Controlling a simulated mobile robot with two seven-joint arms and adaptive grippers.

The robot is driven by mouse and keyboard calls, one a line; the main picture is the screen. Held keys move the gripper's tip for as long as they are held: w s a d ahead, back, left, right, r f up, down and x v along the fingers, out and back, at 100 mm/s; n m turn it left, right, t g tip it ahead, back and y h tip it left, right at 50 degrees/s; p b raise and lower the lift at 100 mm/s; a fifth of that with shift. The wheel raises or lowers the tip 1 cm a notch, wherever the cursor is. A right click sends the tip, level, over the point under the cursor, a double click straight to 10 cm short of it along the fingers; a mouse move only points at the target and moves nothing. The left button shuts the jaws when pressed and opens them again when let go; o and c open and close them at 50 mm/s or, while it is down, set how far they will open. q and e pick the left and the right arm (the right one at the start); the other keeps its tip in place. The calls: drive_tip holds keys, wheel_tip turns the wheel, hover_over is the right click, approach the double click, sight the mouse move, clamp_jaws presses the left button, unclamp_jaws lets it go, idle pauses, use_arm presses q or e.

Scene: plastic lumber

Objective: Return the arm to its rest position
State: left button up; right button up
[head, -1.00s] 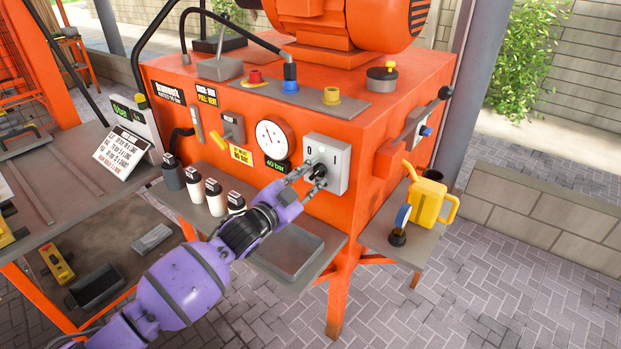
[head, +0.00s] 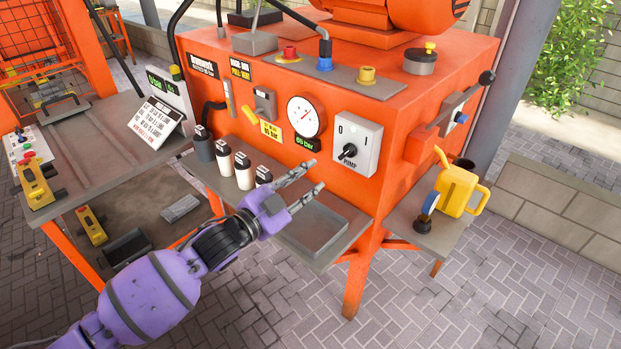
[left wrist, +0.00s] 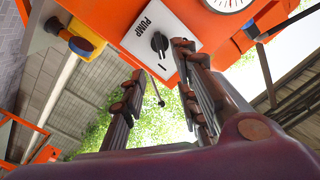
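My left arm (head: 165,285) is purple and comes in from the lower left in the head view. My left gripper (head: 318,175) is open and empty, its two fingers apart, in front of the orange machine and above the grey tray. The pump switch (head: 347,152) is a black knob on a white 0/I plate, just up and right of the fingertips. The switch also shows in the left wrist view (left wrist: 159,42), beyond the fingers and apart from them. My right gripper is not in view.
The orange machine (head: 390,130) fills the middle. Bottles (head: 223,160) and a grey tray (head: 314,232) stand on its front shelf. A yellow can (head: 458,190) and a gauge (head: 426,212) stand on the right shelf. A workbench (head: 95,165) is at left.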

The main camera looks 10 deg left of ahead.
use_arm(q)
drive_tip(key=s+a+f+n+g+y, duration=0.1)
drive_tip(key=s+a+f+n+y, duration=0.25)
drive_tip(key=s+f, duration=0.5)
drive_tip(key=s+a+f+n+g+y+p, duration=0.1)
drive_tip(key=s+a+f+n+y, duration=0.2)
drive_tip(key=s+f, duration=0.5)
drive_tip(key=s+a+f+n+g+y, duration=0.1)
drive_tip(key=s+a+f+n+y, duration=0.1)
drive_tip(key=s+a+f+n, duration=0.45)
drive_tip(key=s+f+g+y, duration=0.1)
drive_tip(key=s+f, duration=0.4)
drive_tip(key=s, duration=0.3)
drive_tip(key=s+f+n+g, duration=0.1)
drive_tip(key=s+f+g, duration=0.1)
drive_tip(key=s+f, duration=0.3)
drive_tip(key=s, duration=0.3)
drive_tip(key=shift+d+y, duration=0.15)
drive_tip(key=shift+y, duration=0.2)
